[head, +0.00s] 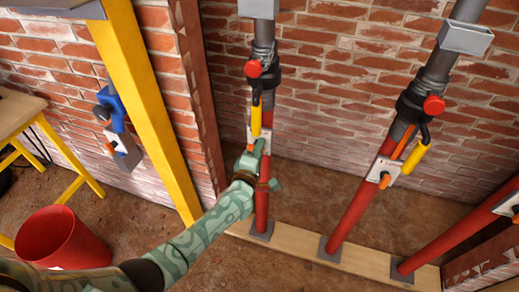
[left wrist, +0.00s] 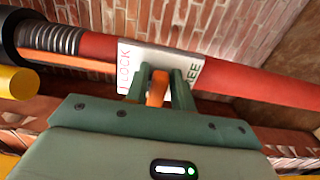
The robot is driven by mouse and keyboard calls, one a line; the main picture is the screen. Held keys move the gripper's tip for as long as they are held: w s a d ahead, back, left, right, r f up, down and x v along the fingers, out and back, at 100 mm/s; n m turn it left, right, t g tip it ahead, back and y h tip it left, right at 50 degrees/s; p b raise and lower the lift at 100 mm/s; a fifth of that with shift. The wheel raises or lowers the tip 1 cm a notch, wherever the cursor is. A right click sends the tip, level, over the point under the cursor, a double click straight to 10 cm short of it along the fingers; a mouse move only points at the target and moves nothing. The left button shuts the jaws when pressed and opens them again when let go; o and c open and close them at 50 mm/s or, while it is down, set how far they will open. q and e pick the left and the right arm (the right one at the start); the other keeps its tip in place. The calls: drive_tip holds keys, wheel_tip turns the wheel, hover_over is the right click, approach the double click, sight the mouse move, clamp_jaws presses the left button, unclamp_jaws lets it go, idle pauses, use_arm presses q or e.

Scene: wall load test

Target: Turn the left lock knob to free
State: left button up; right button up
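The left prop has a red lower tube (head: 262,208) and a white plate at mid-height. The plate (left wrist: 185,62) is marked LOCK at its left end and FREE at its right end in the left wrist view. The orange left lock knob (left wrist: 157,88) stands in front of the plate, between the two fingers of my left gripper (left wrist: 162,86). The fingers are close on both sides of the knob, with little or no gap. In the head view my left gripper (head: 257,150) covers the knob and part of the plate. My right gripper is not in view.
Above the plate are a yellow handle (head: 256,119) and a red knob (head: 253,69). A second prop (head: 353,208) and a third (head: 440,238) stand to the right on a wooden board (head: 300,255). A yellow post (head: 150,105) and a red bucket (head: 62,240) are at left.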

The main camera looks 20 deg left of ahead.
use_arm(q)
drive_tip(key=shift+o, duration=0.8)
